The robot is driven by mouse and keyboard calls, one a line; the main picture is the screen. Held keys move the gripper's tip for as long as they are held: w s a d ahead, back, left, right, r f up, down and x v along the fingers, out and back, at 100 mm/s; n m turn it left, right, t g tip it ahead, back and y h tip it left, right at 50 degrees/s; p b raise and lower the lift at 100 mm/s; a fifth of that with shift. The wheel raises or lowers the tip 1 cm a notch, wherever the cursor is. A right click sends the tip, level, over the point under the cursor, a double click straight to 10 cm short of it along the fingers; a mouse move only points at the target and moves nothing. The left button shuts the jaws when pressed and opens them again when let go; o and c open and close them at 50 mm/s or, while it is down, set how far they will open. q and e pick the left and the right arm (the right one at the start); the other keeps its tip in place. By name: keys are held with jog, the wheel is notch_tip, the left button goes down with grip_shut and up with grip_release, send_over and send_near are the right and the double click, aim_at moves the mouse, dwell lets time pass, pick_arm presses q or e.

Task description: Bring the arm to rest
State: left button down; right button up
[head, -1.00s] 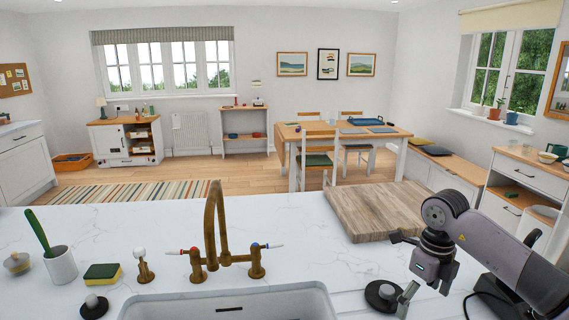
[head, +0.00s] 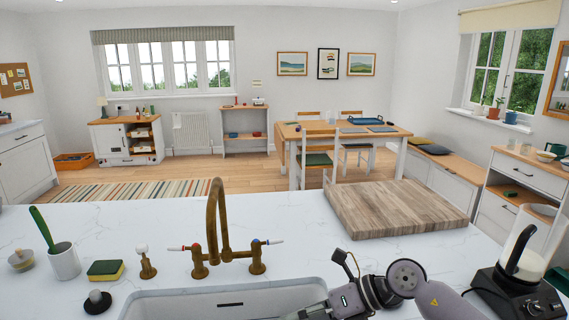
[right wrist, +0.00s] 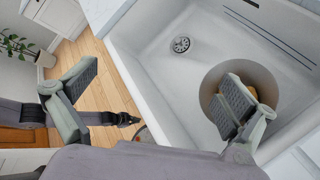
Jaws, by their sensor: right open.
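My right arm crosses the lower right of the head view, with its wrist low over the right end of the white sink (head: 225,301). The right gripper (right wrist: 158,100) is open in the right wrist view, its two grey fingers wide apart with nothing between them. One finger overlaps a round tan bowl-like thing (right wrist: 270,82) in the sink; I cannot tell whether they touch. In the head view, the fingertips are cut off by the bottom edge. My left gripper is not in view.
A brass tap (head: 215,225) stands behind the sink. A wooden board (head: 395,208) lies behind my arm, and a blender (head: 520,270) stands to its right. A sponge (head: 105,270) and white pot (head: 65,262) stand left. Marble counter (head: 130,220) between pot and board is mostly clear.

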jog(key=s+a+r+m+t+y, duration=0.2)
jog(key=a+r+m+t+y, duration=0.15)
jog(key=a+r+y, duration=0.3)
jog(key=w+d+r+m+t+h, duration=0.3)
jog(key=d+r+m+t, duration=0.35)
jog(key=m+t, duration=0.7)
jog(key=s+d+f+m+g+h, duration=0.3)
jog(key=d+f+m+h, duration=1.3)
jog(key=m, duration=0.4)
jog(key=s+d+f+m+g+y, duration=0.1)
jog(key=s+f+m+g, duration=0.1)
jog(key=s+f+g, duration=0.75)
jog(key=s+d+f+m+g, duration=0.15)
jog(key=s+f, duration=0.55)
jog(key=s, duration=0.8)
notch_tip(320, 180, down, 24)
jog(key=a+g, duration=0.1)
jog(key=g, duration=0.1)
jog(key=s+d+f+g, duration=0.1)
jog(key=s+d+f, duration=0.2)
jog(key=s+f, duration=1.5)
jog(key=shift+f, duration=0.2)
